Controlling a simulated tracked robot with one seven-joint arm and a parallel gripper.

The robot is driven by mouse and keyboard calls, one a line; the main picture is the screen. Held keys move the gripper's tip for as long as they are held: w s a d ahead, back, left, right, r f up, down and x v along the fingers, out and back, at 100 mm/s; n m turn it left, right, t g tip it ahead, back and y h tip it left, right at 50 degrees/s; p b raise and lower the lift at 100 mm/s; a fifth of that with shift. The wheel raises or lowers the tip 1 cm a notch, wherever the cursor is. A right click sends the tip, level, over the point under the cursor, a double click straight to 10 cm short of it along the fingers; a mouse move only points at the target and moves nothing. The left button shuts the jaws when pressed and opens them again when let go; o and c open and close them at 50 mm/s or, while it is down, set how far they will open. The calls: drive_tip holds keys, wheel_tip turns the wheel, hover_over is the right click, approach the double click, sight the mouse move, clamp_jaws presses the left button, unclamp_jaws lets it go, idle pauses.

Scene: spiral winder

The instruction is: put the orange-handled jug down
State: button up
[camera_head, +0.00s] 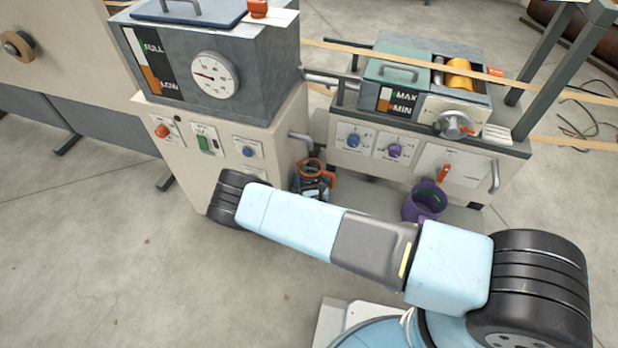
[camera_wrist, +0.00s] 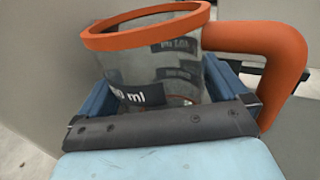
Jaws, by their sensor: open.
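The orange-handled jug (camera_wrist: 140,75) is a clear jug with an orange rim, an orange handle and dark "ml" labels. In the wrist view it stands between the two blue fingers of my gripper (camera_wrist: 163,88), with its handle on the right. The fingers are open, one on each side of the jug; I cannot tell whether they touch it. In the head view the jug's orange rim (camera_head: 311,163) shows low between the two machine cabinets, with my gripper (camera_head: 314,188) around it. The jug's base is hidden, so I cannot see what it rests on.
A white cabinet with a gauge tank (camera_head: 228,75) stands close left of the jug. A second machine with a MAX/MIN tank (camera_head: 398,100) stands behind right. Open concrete floor (camera_head: 120,260) lies at front left.

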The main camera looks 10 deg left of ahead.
drive_tip(key=v, duration=1.2)
drive_tip(key=shift+d, duration=0.1)
drive_tip(key=shift+r, duration=0.1)
